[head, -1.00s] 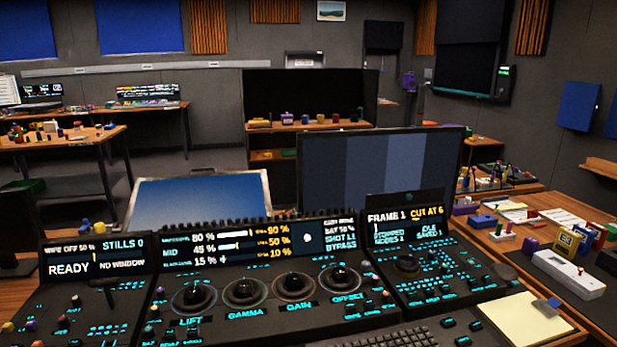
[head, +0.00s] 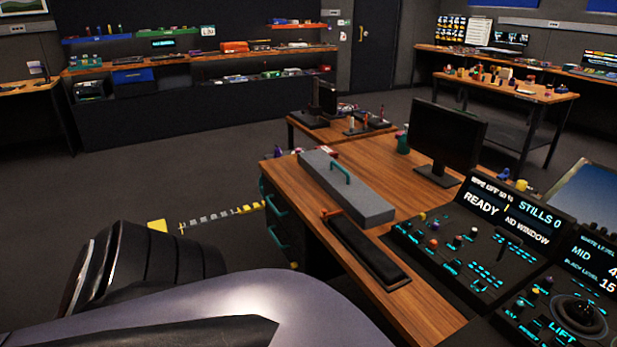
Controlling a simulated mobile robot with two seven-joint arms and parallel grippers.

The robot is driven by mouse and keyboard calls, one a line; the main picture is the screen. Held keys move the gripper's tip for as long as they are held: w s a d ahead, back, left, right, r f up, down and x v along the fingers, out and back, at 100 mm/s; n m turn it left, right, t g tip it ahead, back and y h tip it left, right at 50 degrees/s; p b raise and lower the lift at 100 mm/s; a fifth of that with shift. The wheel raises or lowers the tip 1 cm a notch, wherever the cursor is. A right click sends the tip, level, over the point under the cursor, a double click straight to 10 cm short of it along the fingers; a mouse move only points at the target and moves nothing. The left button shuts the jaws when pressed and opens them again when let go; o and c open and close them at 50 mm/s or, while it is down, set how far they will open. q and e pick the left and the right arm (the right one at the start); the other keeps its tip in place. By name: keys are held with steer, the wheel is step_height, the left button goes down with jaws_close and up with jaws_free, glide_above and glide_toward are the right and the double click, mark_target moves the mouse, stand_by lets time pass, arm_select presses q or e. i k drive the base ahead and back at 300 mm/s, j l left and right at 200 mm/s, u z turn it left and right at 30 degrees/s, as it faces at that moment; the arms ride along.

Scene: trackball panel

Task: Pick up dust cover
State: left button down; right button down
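A long grey box-shaped piece with a teal handle on top (head: 347,187) lies on the left part of the wooden desk in the head view. It looks like the dust cover, though no label confirms this. Parts of my own arm fill the bottom left, well apart from both pieces. Neither gripper's fingers can be seen.
The control panel (head: 470,245) with knobs and lit screens takes the desk's right side. A black monitor (head: 447,140) stands behind. A strip of bare desk (head: 425,310) shows at the front. Open floor (head: 130,180) lies left of the desk.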

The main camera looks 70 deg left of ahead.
mark_target(368, 210)
steer(key=u, duration=1.9)
steer(key=i+j, duration=0.2)
steer(key=j, duration=0.15)
steer(key=i+j, duration=0.15)
steer(key=j, duration=0.15)
steer(key=i+j+z, duration=0.1)
steer(key=j, duration=0.25)
steer(key=i+j, duration=0.4)
steer(key=j, duration=0.25)
